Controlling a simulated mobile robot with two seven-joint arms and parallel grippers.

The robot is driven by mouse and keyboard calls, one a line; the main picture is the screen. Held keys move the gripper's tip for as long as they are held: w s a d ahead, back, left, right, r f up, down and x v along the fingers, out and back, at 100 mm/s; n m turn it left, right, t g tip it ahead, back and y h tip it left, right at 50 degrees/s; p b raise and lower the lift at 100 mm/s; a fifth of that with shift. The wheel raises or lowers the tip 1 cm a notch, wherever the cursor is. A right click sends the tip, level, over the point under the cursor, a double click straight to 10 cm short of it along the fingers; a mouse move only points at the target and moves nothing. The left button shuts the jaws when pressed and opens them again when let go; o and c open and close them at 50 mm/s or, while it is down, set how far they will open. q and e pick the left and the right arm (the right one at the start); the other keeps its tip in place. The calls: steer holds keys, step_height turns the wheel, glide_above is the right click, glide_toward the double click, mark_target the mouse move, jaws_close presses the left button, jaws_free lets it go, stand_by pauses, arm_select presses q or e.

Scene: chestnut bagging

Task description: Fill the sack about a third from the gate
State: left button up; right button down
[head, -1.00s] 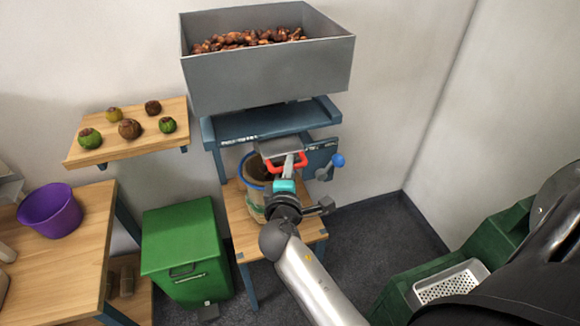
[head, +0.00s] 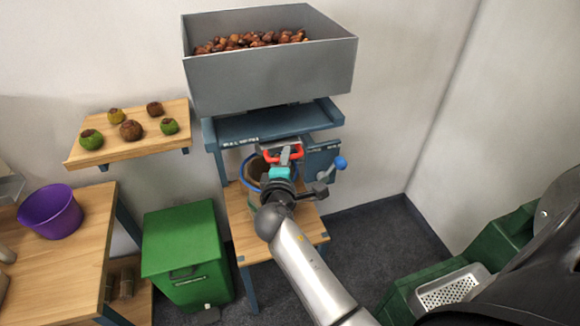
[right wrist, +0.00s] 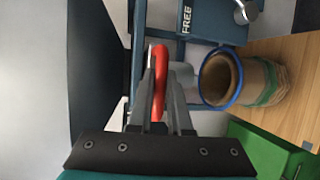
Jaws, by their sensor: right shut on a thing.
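The grey hopper (head: 270,78) holds a heap of brown chestnuts (head: 250,41) on a blue stand. Below it is the gate's red handle (head: 297,153), also in the right wrist view (right wrist: 160,75). My right gripper (head: 279,168) is shut on this handle; its fingers (right wrist: 160,100) flank the red bar. The sack (right wrist: 262,82), with a blue rim around its mouth, stands upright on a wooden stand below the gate. In the head view the sack (head: 253,170) is partly hidden by my arm. Its fill level cannot be told. My left gripper is out of view.
A blue-knobbed lever (head: 340,163) sits right of the gate. A green bin (head: 185,250) stands left of the wooden stand (head: 245,232). A shelf (head: 105,148) with several fruits and a purple bucket (head: 50,211) are further left. A perforated tray (head: 452,291) lies at lower right.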

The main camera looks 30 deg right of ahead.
steer(key=shift+w+r, duration=0.1)
steer(key=c, duration=1.1)
jaws_free()
steer(key=shift+w+d, duration=0.1)
steer(key=shift+o, duration=1.3)
steer(key=shift+r, duration=0.1)
steer(key=shift+w, duration=0.1)
